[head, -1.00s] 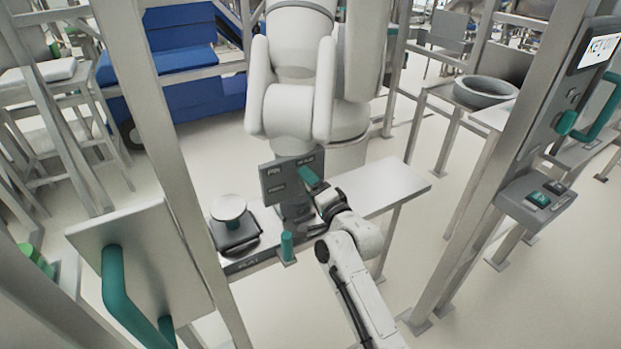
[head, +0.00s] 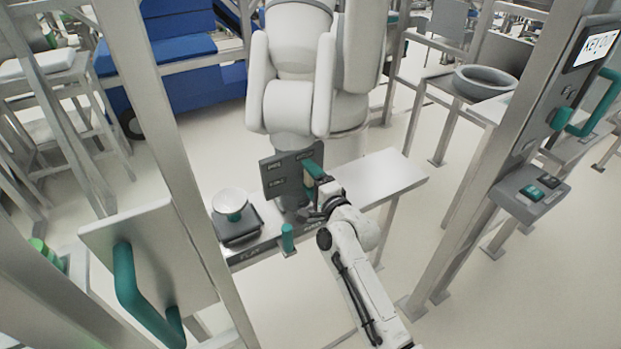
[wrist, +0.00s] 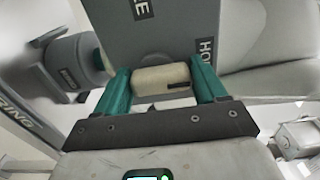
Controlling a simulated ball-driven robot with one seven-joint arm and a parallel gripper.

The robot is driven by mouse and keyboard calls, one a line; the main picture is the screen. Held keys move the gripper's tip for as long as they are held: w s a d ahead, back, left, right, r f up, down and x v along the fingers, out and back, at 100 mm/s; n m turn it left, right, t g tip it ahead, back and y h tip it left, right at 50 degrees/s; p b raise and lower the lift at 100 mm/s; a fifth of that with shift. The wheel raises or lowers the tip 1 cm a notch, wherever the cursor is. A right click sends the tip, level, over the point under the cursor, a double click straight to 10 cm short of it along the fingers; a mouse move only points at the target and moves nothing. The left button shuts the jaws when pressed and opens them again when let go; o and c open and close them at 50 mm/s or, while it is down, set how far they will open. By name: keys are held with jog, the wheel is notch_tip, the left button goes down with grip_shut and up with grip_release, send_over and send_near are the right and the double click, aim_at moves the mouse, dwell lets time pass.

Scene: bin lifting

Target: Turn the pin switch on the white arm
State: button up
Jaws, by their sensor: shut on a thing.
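The pin switch is a short cream cylinder (wrist: 160,78) with a dark mark, set at a dark grey panel (head: 284,177) on the white arm (head: 291,105). The panel shows partly cut-off labels in the wrist view. My gripper (head: 312,178) is at the panel's right side in the head view. In the wrist view its two teal fingers (wrist: 118,92) are shut on the switch, one at each end. My gripper hides most of the switch in the head view, and I cannot read its turn angle.
The arm stands by a light grey bench (head: 385,180). A white dish (head: 231,198) on a dark device and a teal post (head: 287,238) stand left of my gripper. Grey frame posts (head: 165,165) rise on both sides. A teal handle (head: 130,290) is at lower left.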

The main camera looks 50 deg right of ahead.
jog(key=o, duration=1)
jog(key=shift+c, duration=0.2)
jog(key=shift+s, duration=0.1)
jog(key=v, duration=1)
jog(key=shift+s, duration=0.35)
